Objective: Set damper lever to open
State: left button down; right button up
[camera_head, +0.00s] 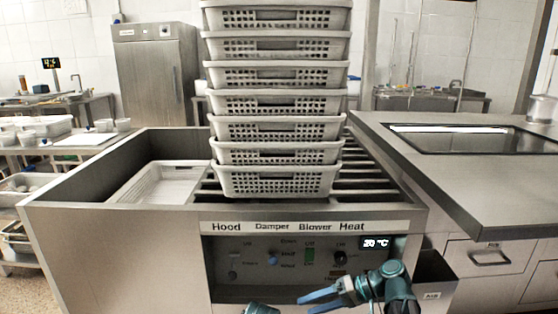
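The damper control (273,257) is a small bluish knob or lever under the "Damper" label (272,227) on the dark control panel. Small position labels stand to its right, too blurred to read surely. My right gripper (311,301) comes in from the lower right, with its two blue fingers pointing left and a gap between them. It looks open and empty, below and right of the damper control, apart from it. Only a small teal part of what seems to be my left gripper (262,309) shows at the bottom edge; its fingers are hidden.
The panel also has a hood control (234,262), a green blower switch (310,254), a heat knob (340,257) and a temperature display (376,242). A tall stack of perforated baskets (278,155) stands on slats above. A counter (440,185) bounds the right side.

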jog(key=s+a+f+n+g+h, duration=0.1)
jog(key=s+a+f+n+h, duration=0.15)
jog(key=s+f+h, duration=1.05)
pick_arm(q)
notch_tip(320, 180, up, 36)
jog(key=p, duration=3.6)
jog(key=shift+r, duration=0.2)
pick_arm(e)
notch_tip(320, 180, up, 38)
jog(key=shift+a+f+h, duration=0.2)
jog(key=shift+h, duration=0.2)
pick_arm(q)
jog(key=shift+d, duration=0.1)
pick_arm(e)
jog(key=shift+m, duration=0.25)
